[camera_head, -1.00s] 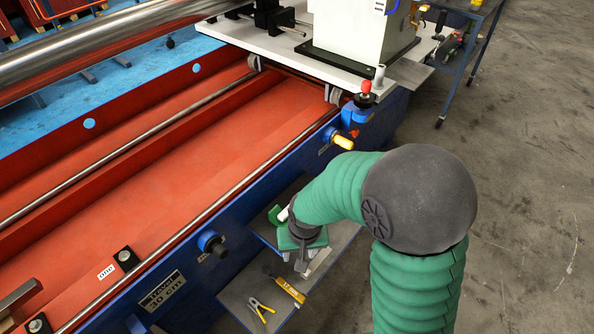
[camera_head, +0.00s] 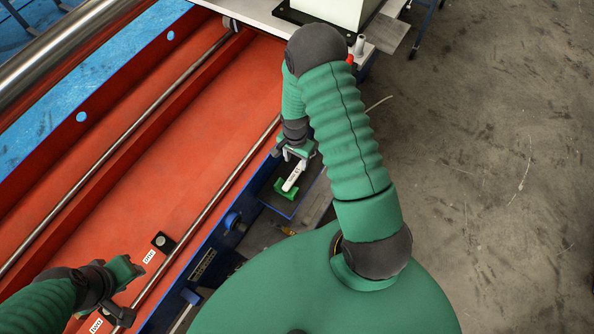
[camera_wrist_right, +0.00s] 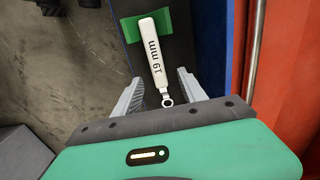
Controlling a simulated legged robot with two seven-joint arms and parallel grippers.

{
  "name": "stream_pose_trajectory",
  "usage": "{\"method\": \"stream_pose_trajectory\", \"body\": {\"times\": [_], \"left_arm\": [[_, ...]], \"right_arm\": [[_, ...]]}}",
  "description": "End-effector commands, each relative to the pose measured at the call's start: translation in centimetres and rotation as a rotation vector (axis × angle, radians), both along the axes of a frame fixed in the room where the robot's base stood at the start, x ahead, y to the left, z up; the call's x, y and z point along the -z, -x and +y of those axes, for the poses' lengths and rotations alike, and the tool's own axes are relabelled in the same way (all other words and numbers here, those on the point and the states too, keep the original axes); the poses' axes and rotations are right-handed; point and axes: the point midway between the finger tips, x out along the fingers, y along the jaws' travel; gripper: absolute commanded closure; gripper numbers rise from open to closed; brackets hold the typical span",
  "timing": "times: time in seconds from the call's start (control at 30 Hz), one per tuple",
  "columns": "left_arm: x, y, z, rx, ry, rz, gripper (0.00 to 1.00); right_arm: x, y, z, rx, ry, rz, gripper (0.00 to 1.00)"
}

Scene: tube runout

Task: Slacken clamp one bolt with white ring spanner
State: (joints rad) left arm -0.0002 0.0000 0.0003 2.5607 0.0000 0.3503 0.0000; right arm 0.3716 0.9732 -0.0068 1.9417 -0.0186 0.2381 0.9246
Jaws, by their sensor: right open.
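The white ring spanner (camera_wrist_right: 153,50), marked 19 mm, lies on a green holder (camera_wrist_right: 145,27) on a dark tray. Its ring end points towards my right gripper (camera_wrist_right: 159,77). The open fingers stand on either side of the spanner's ring end and shank, apart from it. In the head view the right gripper (camera_head: 297,157) is above the spanner (camera_head: 293,177). The clamp one bolt (camera_head: 162,241) sits in a black block on the red bed, beside a small label (camera_head: 150,257). My left gripper (camera_head: 122,290) is near it at lower left; its jaw opening is unclear.
The blue machine side (camera_head: 215,245) with knobs runs between the red bed (camera_head: 140,180) and the tray (camera_head: 277,200). A steel rod (camera_head: 213,203) runs along the bed. A white carriage plate is at the top. Grey floor at right is clear.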

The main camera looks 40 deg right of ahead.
Motion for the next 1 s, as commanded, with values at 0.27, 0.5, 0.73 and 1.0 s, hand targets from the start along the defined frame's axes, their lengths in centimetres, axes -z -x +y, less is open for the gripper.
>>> {"method": "stream_pose_trajectory", "body": {"times": [0.27,0.5,0.73,1.0], "left_arm": [[0.3,0.0,0.0,-0.001,0.0,-0.001,0.64],[0.5,0.0,0.0,0.0,0.0,-0.001,0.64],[0.5,0.0,0.0,0.0,0.0,-0.001,0.64],[0.5,0.0,0.0,-0.001,0.0,-0.001,0.64]], "right_arm": [[3.7,0.4,-0.3,0.0,-0.003,0.002,0.51],[7.3,0.4,-0.6,-0.002,-0.001,-0.001,0.51],[7.3,0.4,-0.6,-0.002,0.0,-0.002,0.54],[7.3,0.4,-0.6,-0.002,0.0,-0.001,0.89]]}}
